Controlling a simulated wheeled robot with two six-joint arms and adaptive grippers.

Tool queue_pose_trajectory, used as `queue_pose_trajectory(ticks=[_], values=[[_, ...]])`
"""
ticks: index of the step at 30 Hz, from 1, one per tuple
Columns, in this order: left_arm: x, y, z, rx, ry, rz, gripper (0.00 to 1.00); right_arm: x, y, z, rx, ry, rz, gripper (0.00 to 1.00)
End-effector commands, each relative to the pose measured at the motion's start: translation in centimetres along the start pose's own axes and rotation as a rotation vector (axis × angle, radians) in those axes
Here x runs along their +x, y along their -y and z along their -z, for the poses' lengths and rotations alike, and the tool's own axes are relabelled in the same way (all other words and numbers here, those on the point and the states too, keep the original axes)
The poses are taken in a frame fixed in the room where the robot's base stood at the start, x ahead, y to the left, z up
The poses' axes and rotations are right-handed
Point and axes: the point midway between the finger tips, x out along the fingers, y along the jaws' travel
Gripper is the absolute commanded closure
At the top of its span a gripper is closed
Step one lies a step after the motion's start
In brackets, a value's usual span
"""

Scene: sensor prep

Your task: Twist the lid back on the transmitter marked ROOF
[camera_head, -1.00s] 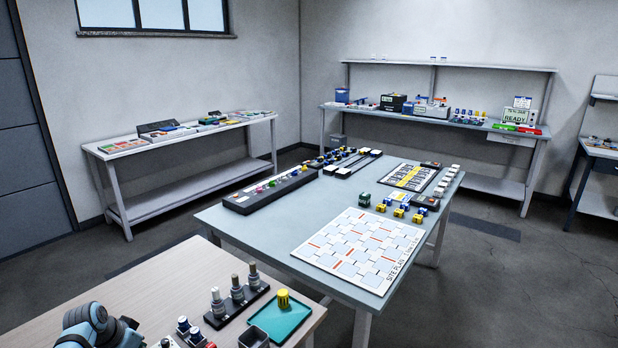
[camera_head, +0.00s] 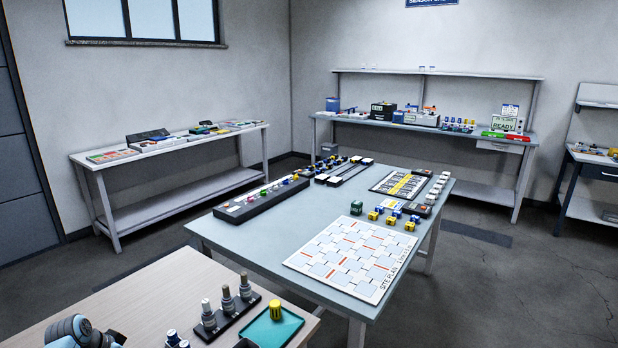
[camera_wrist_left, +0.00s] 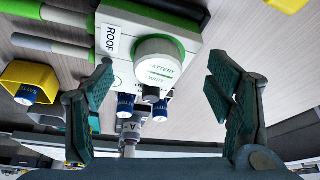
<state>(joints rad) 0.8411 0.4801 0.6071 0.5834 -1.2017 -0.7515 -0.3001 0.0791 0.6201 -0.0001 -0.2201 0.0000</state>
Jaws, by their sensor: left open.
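The white transmitter marked ROOF (camera_wrist_left: 118,62) shows in the left wrist view, with a green edge. A round white piece with battery and twist lettering (camera_wrist_left: 158,64) sits at its face inside a green ring; I cannot tell whether it is fully seated. My left gripper (camera_wrist_left: 160,98) is open, with one dark finger on each side of the transmitter's near end and a gap to the round piece. In the head view only part of my left arm (camera_head: 75,331) shows at the bottom left; the transmitter is out of that view. My right gripper is in neither view.
Blue batteries (camera_wrist_left: 125,104) show near the transmitter, and a yellow holder (camera_wrist_left: 32,80) is left of it. On the wooden bench (camera_head: 150,285) stand a black rack (camera_head: 228,322) with grey cylinders and a teal tray (camera_head: 290,327) holding a yellow cap (camera_head: 275,310).

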Motion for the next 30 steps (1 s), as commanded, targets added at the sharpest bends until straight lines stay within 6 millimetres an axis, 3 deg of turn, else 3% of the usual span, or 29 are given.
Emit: queue_pose_trajectory(ticks=[2, 5, 30], values=[[0.0, 0.0, 0.0, 0.0, 0.0, 0.0, 0.26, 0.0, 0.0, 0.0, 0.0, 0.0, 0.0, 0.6], [0.0, 0.0, 0.0, 0.0, 0.0, 0.0, 0.16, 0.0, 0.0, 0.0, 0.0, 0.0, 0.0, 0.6], [-1.2, 0.0, 0.5, 0.0, -0.001, 0.0, 0.16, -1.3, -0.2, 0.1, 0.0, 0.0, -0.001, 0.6]])
